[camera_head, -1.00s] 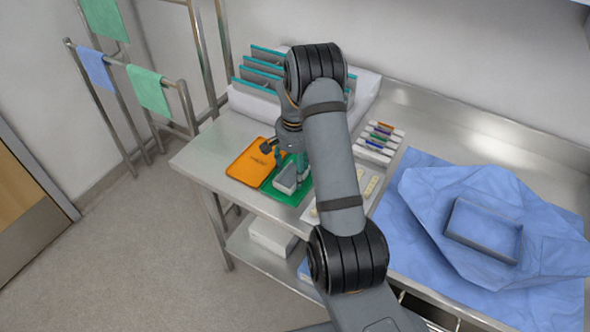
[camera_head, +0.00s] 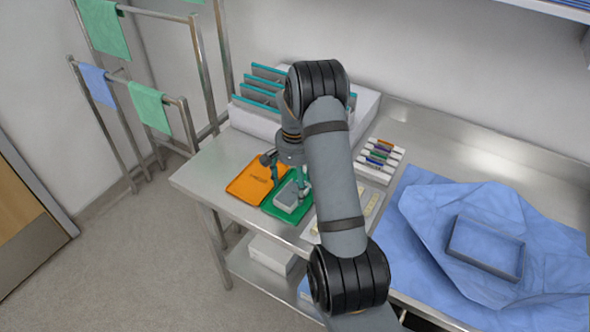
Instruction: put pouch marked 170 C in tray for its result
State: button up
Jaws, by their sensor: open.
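A small grey-and-white pouch-like item (camera_head: 288,198) lies on the green tray (camera_head: 304,209); any marking on it is too small to read. The orange tray (camera_head: 249,184), with small dark lettering, is just left of the green one. My gripper (camera_head: 286,174) is open above the grey item, with one finger toward the orange tray and the other near the item's right side. Several grey packets with teal edges (camera_head: 262,86) stand in a white rack behind my arm. My arm hides part of the rack and bench.
A white holder with coloured markers (camera_head: 381,158) is right of my arm. A pale strip tray (camera_head: 368,205) lies partly behind the arm. Farther right, a blue wrap (camera_head: 425,205) holds a rectangular tray (camera_head: 452,240). Towel rails (camera_head: 187,120) stand left of the bench.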

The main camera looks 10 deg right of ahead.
aim_at(295, 190)
notch_tip(295, 190, up, 10)
jog(key=shift+b, duration=0.3)
